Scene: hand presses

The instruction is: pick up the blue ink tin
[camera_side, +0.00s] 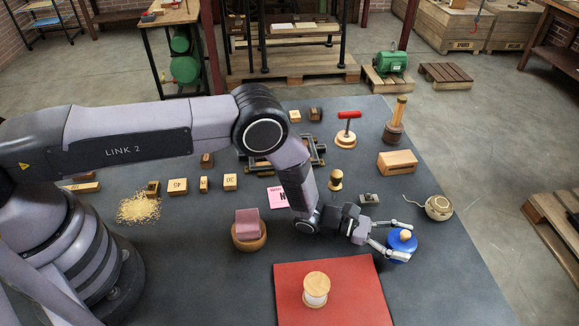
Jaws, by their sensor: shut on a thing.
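The fingers are shut on the tin. I cannot tell whether the tin is touching the table or slightly above it.
A red mat (290,290) bears a white spool-like object with a wooden top (316,289). A ball of twine (438,207) sits right of my gripper. A wooden bowl with a pink block (248,232) stands left. The table's right edge is near the tin.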

